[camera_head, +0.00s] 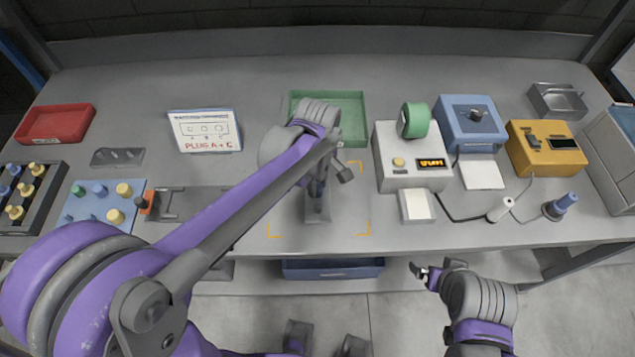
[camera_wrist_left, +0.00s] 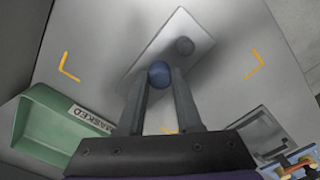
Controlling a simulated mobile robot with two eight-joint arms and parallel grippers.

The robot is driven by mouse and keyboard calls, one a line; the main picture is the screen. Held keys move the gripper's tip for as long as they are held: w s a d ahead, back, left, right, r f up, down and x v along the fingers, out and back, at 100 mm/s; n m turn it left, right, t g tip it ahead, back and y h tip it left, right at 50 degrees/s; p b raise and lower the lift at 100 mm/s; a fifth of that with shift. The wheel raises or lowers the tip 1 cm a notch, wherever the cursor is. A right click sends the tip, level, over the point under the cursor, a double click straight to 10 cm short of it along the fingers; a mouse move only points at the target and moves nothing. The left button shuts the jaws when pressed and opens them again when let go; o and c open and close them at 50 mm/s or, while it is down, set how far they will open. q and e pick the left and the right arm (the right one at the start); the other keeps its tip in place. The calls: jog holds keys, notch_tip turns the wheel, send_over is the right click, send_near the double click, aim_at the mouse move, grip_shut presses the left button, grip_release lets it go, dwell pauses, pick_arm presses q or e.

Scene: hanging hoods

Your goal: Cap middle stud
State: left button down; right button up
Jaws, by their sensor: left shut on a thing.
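My left gripper (camera_head: 318,185) reaches down over a narrow grey plate (camera_head: 318,215) in the middle of the bench. In the left wrist view its two fingers (camera_wrist_left: 158,84) are shut on a round blue cap (camera_wrist_left: 159,74), held over the plate (camera_wrist_left: 180,25). A dark round stud (camera_wrist_left: 184,46) shows on the plate beyond the cap. The cap and fingers hide the plate beneath them, so I cannot tell whether the cap touches a stud. My right gripper (camera_head: 427,272) hangs at the front of the bench, away from the plate; its jaw gap is unclear.
Orange corner marks (camera_head: 362,232) frame the plate. A green tray (camera_head: 355,105) labelled MASKED stands behind. A blue board with several coloured caps (camera_head: 98,212) and a "PLUG A + C" sign (camera_head: 205,130) are left. A white device (camera_head: 405,160) stands right.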

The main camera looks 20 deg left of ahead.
pick_arm(q)
jog(key=c, duration=0.5)
grip_release()
notch_tip(320, 180, up, 11)
jog(key=shift+p, duration=0.45)
jog(key=shift+f, duration=0.1)
jog(key=s+a+f+m+t, duration=0.1)
jog(key=s+a+f+m, duration=0.1)
jog(key=s+f+m, duration=0.1)
jog(key=s+a+f+m+t, duration=0.2)
jog(key=s+m, duration=0.3)
jog(key=s, duration=0.1)
jog(key=s+a+f+m+t, duration=0.2)
jog(key=s+f+m, duration=0.1)
jog(key=s+m, duration=0.1)
jog(key=shift+s+a+f, duration=0.3)
jog(key=shift+s+f, duration=0.05)
jog(key=shift+s, duration=0.2)
